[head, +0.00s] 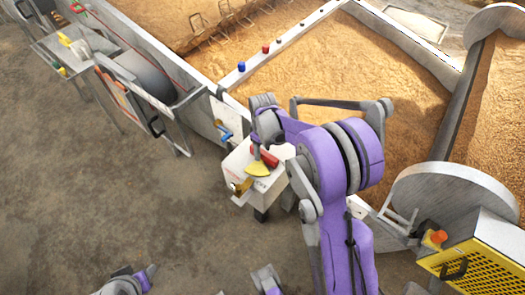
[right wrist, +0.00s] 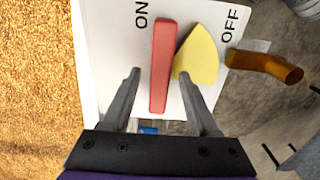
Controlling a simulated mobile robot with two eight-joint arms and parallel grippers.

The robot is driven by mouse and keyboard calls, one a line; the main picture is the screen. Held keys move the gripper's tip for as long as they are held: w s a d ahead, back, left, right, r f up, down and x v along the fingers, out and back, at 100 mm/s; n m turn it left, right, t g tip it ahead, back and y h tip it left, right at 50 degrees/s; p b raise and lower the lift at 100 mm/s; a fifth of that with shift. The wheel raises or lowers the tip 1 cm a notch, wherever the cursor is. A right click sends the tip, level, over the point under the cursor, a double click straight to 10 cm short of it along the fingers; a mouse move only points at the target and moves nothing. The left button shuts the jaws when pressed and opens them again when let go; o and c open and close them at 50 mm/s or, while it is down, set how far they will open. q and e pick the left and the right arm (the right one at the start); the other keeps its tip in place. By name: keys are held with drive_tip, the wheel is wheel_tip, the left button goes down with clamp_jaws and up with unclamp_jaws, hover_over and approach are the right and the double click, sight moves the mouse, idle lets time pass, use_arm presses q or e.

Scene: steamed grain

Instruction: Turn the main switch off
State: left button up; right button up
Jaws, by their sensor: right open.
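The main switch is on a white box (head: 238,160) at the middle of the head view. In the right wrist view its white face (right wrist: 105,35) reads ON at the left and OFF at the right. A red bar (right wrist: 160,70) stands nearest the ON label. A yellow wedge-shaped piece (right wrist: 202,55) sits between the red bar and the OFF label. My right gripper (right wrist: 155,72) is open, its fingers on either side of the red bar; the right finger is close by the yellow piece. I cannot tell whether they touch.
A brass-coloured lever (right wrist: 265,66) sticks out beside the box. Grain beds (head: 340,80) with metal walls lie behind it. A yellow perforated guard (head: 485,262) stands at the lower right, another control box (head: 72,48) at the upper left. Bare floor (head: 120,200) lies at the left.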

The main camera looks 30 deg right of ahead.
drive_tip(key=shift+f, duration=0.2)
drive_tip(key=shift+c, duration=0.2)
clamp_jaws()
idle(1.2)
